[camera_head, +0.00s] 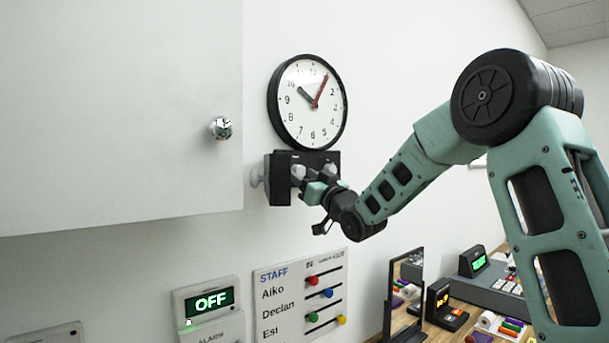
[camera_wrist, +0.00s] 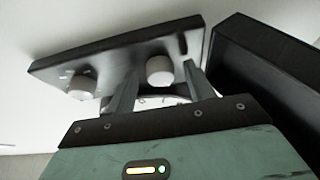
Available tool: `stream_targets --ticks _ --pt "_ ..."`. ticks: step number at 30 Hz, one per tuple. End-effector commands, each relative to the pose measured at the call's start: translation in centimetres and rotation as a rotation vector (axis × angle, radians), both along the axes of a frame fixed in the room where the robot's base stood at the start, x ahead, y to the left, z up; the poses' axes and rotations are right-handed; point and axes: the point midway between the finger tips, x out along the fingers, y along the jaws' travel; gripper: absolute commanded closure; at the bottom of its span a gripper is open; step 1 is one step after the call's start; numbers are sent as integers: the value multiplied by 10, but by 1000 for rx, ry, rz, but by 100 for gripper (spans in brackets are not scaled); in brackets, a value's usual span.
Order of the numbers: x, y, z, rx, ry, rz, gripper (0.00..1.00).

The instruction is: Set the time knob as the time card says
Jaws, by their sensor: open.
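A black control box (camera_head: 290,192) is mounted on the wall under a round clock (camera_head: 296,112). Its front bears two pale knobs, a left one (camera_head: 298,171) and a right one (camera_head: 329,170); another pale knob (camera_head: 257,179) sticks out at its left side. Their labels are too small to read, so I cannot tell which is the time knob. My gripper (camera_head: 307,184) is open at the box front. In the wrist view its fingers stand apart on either side of one round knob (camera_wrist: 160,70); contact is not clear. A second knob (camera_wrist: 82,87) lies left, outside the fingers. I cannot make out a time card.
A white cabinet (camera_head: 120,110) with a shiny handle (camera_head: 221,128) is at left. Below are an alarm panel (camera_head: 208,301) reading OFF and a staff board (camera_head: 296,300) with coloured sliders. A mirror (camera_head: 404,285) and several devices stand on the counter at lower right.

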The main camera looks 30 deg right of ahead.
Motion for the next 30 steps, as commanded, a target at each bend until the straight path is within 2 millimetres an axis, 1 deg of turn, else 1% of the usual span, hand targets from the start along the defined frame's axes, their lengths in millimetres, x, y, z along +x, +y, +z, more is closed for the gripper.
stream_targets --ticks 2,3,5,6,7,8,14,20,26,30 --pt "0 0 0 0 0 0 47" --pt "0 0 0 0 0 0 50" --pt "0 0 0 0 0 0 66" --pt "0 0 0 0 0 0 78" --pt "0 0 0 0 0 0 86" --pt "0 0 0 0 0 0 91" --pt "0 0 -1 -5 -2 0 91" --pt "-1 -1 -3 -55 -14 -1 91" --pt "-1 -3 -6 -177 -39 -2 91" --pt "0 -4 -6 -297 -63 -2 91"
